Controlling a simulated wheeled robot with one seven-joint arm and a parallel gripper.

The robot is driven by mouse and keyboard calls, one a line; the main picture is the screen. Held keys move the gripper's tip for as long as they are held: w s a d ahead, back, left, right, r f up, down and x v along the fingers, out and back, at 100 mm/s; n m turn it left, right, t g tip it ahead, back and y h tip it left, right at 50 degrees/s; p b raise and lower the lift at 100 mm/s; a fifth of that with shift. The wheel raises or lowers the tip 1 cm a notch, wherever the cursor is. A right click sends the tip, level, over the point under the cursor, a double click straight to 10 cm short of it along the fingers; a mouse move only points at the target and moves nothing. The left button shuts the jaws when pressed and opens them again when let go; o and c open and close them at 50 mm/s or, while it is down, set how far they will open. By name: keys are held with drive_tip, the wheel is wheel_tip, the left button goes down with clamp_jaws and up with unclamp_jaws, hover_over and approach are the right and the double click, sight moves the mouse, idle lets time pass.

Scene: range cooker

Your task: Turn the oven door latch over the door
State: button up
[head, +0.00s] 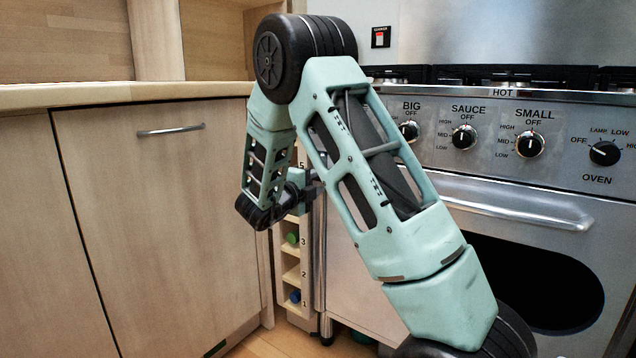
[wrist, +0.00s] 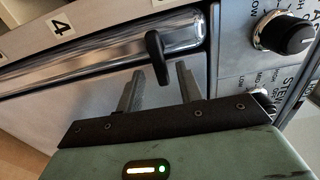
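The oven door latch (wrist: 157,55) is a small black lever on the cooker front, seen in the wrist view beside the end of a chrome rail (wrist: 100,62). My gripper (wrist: 159,68) is open, with one grey finger on each side of the latch's lower end in the picture. I cannot tell whether either finger touches it. In the head view my gripper (head: 314,187) is small and partly hidden by my arm, at the cooker's left edge; the latch is hidden there. The oven door (head: 612,245) has a dark window and looks closed.
A steel control panel with knobs (head: 464,137) runs above the door; one knob (wrist: 287,35) is close to the right of my gripper in the wrist view. A narrow numbered rack (head: 292,262) and a wooden cabinet (head: 150,210) stand left of the cooker.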

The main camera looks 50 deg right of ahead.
drive_tip(key=s+a+p, duration=0.1)
drive_tip(key=a+p, duration=0.3)
drive_tip(key=a, duration=1.2)
drive_tip(key=shift+s+a+p, duration=0.15)
drive_tip(key=shift+a+p, duration=0.15)
